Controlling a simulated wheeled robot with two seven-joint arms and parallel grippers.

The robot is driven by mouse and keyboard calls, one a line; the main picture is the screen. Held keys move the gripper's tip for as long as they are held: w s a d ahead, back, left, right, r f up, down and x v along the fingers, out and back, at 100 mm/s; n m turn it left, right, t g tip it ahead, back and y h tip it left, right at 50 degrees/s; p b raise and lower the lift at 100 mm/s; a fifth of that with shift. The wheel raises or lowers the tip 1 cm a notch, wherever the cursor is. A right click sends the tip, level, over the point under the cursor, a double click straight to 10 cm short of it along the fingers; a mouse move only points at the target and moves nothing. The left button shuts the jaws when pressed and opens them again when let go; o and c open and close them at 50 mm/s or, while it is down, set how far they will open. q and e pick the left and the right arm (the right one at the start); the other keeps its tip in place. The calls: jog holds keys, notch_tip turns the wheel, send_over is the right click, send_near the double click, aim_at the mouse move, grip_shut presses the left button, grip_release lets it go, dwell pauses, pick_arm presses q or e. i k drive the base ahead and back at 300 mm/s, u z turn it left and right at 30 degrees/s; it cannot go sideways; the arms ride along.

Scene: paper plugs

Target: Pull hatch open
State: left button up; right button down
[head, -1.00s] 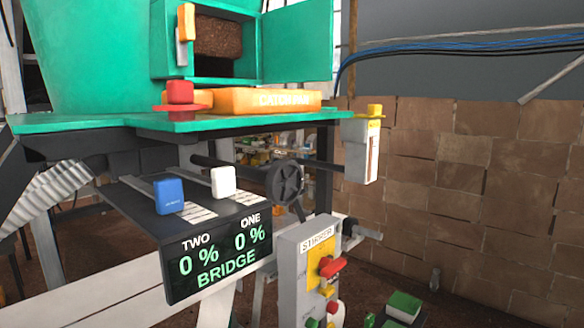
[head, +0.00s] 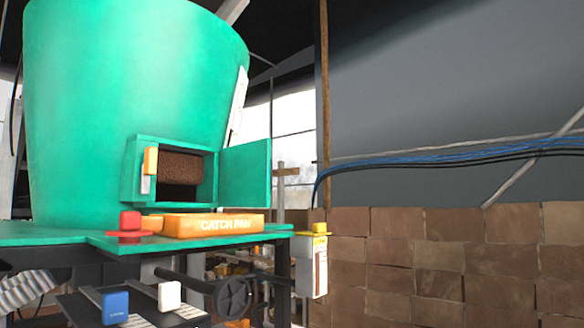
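The hatch door (head: 246,172) is a green panel on the right side of a box-shaped opening low on the large green tank (head: 130,80). It stands swung out to the right, and the opening is uncovered. A brown rough block (head: 180,168) shows inside the upper part of the opening, with a dark gap under it. An orange handle (head: 151,160) on a pale bracket is at the opening's left edge. Neither of my grippers is in view.
An orange catch pan (head: 215,226) lies on the green ledge (head: 60,236) below the opening, beside a red knob (head: 130,222). Below are a blue slider (head: 115,306), a white slider (head: 169,296) and a black handwheel (head: 233,296). A brown block wall (head: 440,255) stands right.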

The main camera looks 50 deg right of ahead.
aim_at(246, 178)
jog(key=z, duration=3.25)
jog(key=i, duration=0.05)
jog(key=u, duration=1.9)
